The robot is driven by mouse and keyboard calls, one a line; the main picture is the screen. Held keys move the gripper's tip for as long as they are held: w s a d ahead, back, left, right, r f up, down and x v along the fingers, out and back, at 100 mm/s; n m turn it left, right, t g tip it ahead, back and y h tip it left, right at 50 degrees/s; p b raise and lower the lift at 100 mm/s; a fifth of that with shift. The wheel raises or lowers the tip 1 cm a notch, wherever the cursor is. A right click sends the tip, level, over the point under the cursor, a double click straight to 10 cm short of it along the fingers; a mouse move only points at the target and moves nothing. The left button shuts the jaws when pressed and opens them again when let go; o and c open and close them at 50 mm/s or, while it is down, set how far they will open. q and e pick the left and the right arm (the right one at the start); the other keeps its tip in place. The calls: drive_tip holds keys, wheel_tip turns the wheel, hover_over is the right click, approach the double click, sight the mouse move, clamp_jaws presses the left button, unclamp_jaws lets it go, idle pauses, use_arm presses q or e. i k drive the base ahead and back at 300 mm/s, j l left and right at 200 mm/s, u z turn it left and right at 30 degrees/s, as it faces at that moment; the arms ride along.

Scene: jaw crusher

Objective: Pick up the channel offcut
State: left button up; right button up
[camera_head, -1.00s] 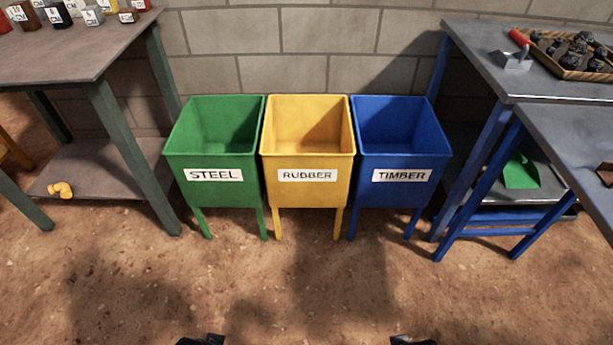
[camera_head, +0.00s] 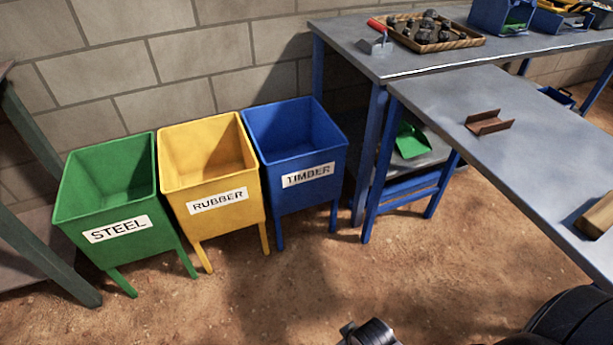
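The channel offcut (camera_head: 489,122) is a short rust-brown U-shaped piece. It lies open side up on the grey top of the nearer right-hand table (camera_head: 450,95), with nothing touching it. Dark parts of my own arms show at the bottom edge, a small one near the middle and a larger rounded one at the lower right. Both are far from the offcut and cut off by the frame. I cannot make out fingertips on either.
Green STEEL (camera_head: 120,235), yellow RUBBER (camera_head: 217,202) and blue TIMBER (camera_head: 308,177) bins stand at left. A wooden piece (camera_head: 597,215) lies on the near table's right edge. The back bench holds a tray of dark rocks (camera_head: 435,42) and a red-handled scoop (camera_head: 377,42). Open floor lies in front.

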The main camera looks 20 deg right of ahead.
sight(485, 123)
drive_tip(key=z, duration=1.75)
